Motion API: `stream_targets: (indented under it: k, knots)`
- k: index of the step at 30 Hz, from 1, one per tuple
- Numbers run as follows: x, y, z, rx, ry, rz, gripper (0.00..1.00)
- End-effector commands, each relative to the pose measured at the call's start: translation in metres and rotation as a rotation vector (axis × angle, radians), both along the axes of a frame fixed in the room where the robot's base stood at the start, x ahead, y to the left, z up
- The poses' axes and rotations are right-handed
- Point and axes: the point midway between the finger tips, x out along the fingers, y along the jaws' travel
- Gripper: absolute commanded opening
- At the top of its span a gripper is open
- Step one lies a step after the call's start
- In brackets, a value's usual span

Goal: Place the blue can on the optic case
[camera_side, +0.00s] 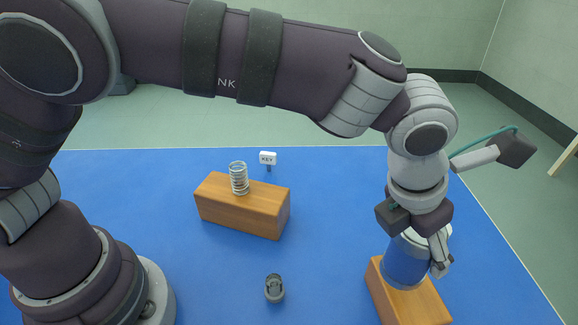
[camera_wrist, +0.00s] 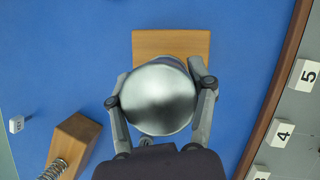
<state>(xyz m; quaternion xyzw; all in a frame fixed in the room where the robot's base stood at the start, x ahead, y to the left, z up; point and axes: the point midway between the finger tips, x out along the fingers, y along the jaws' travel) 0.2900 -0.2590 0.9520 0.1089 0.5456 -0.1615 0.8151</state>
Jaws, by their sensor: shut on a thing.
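A blue can (camera_side: 405,262) is between the fingers of my gripper (camera_side: 420,250) in the side view. In the wrist view its round silver top (camera_wrist: 158,98) fills the space between the two fingers of my gripper (camera_wrist: 160,100). The can stands about upright at the near right wooden block (camera_side: 425,305), with its base at the block's top. I cannot tell whether it touches the block. The same block also shows behind the can in the wrist view (camera_wrist: 172,42). Neither block bears a readable label, so I cannot tell which is the optic case.
Another wooden block (camera_side: 250,215) carries a metal spring (camera_side: 239,178). A white KEY tag (camera_side: 268,158) stands behind it. A small grey fitting (camera_side: 274,288) sits on the blue table top (camera_side: 330,210).

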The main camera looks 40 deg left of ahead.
Motion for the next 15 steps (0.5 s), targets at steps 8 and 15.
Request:
stream_targets:
  k: [8,15]
  knots:
    - [0.019,-0.017,-0.002,-0.002,-0.001,0.001,0.15]
    - [0.018,-0.016,-0.037,-0.001,-0.001,0.001,0.15]
